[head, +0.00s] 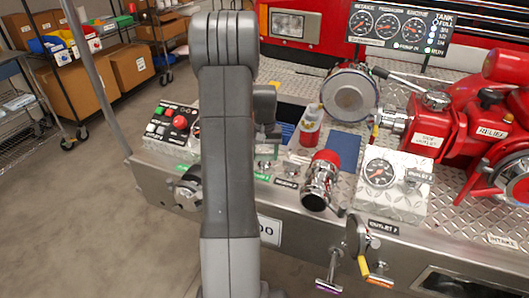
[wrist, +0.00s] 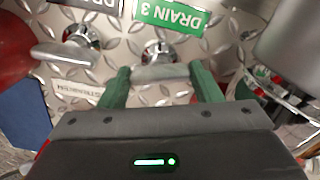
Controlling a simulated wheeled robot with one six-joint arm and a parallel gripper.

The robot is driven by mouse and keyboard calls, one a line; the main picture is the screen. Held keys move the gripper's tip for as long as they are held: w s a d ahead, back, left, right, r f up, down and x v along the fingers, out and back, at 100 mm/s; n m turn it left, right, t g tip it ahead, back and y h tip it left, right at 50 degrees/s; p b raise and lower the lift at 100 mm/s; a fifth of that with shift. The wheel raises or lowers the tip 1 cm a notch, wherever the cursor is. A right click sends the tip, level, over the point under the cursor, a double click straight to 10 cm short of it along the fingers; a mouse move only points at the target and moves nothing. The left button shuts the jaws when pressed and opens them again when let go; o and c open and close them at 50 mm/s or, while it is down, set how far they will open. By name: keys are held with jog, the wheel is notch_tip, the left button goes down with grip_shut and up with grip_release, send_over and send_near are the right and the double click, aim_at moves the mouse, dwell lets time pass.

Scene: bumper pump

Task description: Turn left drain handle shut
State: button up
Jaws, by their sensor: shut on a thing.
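In the wrist view, a grey lever handle (wrist: 160,73) on a round chrome base sits beside a green label (wrist: 172,15) reading "DRAIN 3", seen upside down. My gripper (wrist: 162,70) has its two green fingers at either end of this lever, shut on it. The lever lies crosswise between the fingers. In the head view, my gripper (head: 268,135) reaches down over the bumper, partly hidden by my arm. A green label (head: 262,177) shows just below it. The fingertips are hard to make out there.
A similar grey lever (wrist: 66,53) stands close by, left in the wrist view, with a white label. A red-and-chrome nozzle (head: 320,180), a gauge box (head: 393,183) and a red-button control box (head: 172,128) stand on the bumper. The floor (head: 90,220) at left is clear.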

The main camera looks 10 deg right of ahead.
aim_at(265, 154)
jog(key=shift+m, duration=1.9)
jog(key=o, duration=1)
jog(key=shift+r, duration=0.1)
notch_tip(265, 154, up, 14)
jog(key=p, duration=0.1)
jog(key=shift+f, duration=0.2)
jog(key=shift+f, duration=0.1)
notch_tip(265, 154, down, 14)
jog(key=shift+r+b, duration=0.15)
jog(key=shift+b, duration=0.2)
